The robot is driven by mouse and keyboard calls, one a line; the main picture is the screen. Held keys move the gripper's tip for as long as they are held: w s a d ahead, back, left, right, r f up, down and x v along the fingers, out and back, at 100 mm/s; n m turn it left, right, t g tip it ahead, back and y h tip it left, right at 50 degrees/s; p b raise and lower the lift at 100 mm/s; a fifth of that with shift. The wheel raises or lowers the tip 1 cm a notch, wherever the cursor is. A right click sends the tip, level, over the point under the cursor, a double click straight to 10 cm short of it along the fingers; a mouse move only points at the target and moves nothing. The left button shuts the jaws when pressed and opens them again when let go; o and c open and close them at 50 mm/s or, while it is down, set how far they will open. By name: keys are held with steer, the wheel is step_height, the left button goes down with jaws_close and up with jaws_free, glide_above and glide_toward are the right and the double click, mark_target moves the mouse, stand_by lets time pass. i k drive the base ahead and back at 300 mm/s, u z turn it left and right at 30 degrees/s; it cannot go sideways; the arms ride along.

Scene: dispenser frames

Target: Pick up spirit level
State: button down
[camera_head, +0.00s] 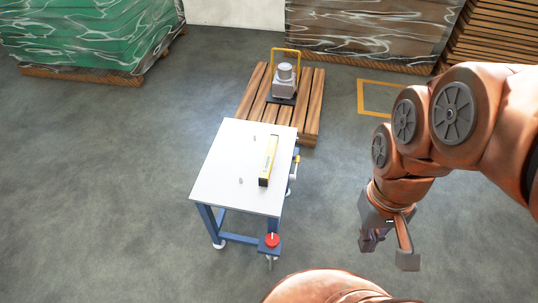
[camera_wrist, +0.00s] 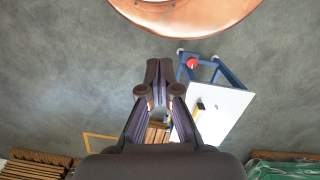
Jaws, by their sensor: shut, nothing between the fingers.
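The spirit level (camera_head: 268,162), long, yellow and black, lies on the white top of a small blue-legged table (camera_head: 227,168), towards its right side. In the wrist view a yellow bit of it shows (camera_wrist: 201,106) on the table top, right beside my fingers, which partly block that area. My gripper (camera_head: 371,240) hangs to the right of the table, clear of it and apart from the level. In the wrist view my gripper's fingertips (camera_wrist: 159,68) meet, with nothing between them.
A red button (camera_head: 272,240) sits at the table's front corner. Behind the table, a wooden pallet (camera_head: 311,112) carries a grey machine (camera_head: 285,82). Wrapped stacks (camera_head: 85,35) stand at the back. The floor between table and gripper is clear.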

mark_target(263, 178)
steer(key=u, duration=2.05)
steer(key=i, duration=1.7)
steer(key=z, duration=1.85)
